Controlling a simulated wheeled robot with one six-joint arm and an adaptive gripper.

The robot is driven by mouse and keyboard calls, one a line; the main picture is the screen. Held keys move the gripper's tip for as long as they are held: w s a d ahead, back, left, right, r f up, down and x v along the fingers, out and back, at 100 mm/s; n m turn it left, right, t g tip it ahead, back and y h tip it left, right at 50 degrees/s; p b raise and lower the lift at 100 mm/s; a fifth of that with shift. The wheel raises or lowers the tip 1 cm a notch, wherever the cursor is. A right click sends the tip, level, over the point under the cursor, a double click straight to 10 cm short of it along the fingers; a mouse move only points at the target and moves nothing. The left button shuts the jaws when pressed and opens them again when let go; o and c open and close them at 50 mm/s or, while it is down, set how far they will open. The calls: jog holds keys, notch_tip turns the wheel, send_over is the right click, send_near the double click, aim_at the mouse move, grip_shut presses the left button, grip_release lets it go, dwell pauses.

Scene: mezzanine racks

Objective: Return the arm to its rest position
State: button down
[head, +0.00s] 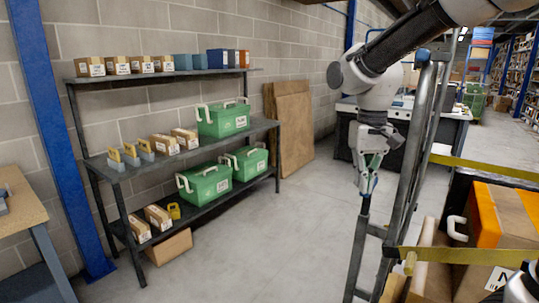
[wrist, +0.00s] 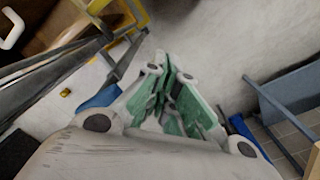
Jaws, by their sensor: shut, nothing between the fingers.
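My arm comes in from the top right of the head view and bends down. My gripper (head: 369,188) hangs from it, pointing down, in front of a grey metal frame. In the wrist view my gripper (wrist: 165,75) shows its green-padded fingers close together, with nothing held between them. Bare floor lies beyond the fingertips.
A grey shelf rack (head: 120,158) at left holds cartons and several green cases. A grey ladder-like frame (head: 413,165) stands right beside my gripper. An orange-and-brown box (head: 490,215) sits at lower right, near yellow rails. The floor (head: 270,245) between rack and frame is clear.

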jog(key=s+d+r+m+t, duration=0.1)
jog(key=s+d+t, duration=0.3)
jog(key=s+d, duration=1)
jog(key=s+r, duration=0.1)
jog(key=s, duration=0.2)
jog(key=shift+r, duration=0.4)
jog(key=shift+s, duration=0.1)
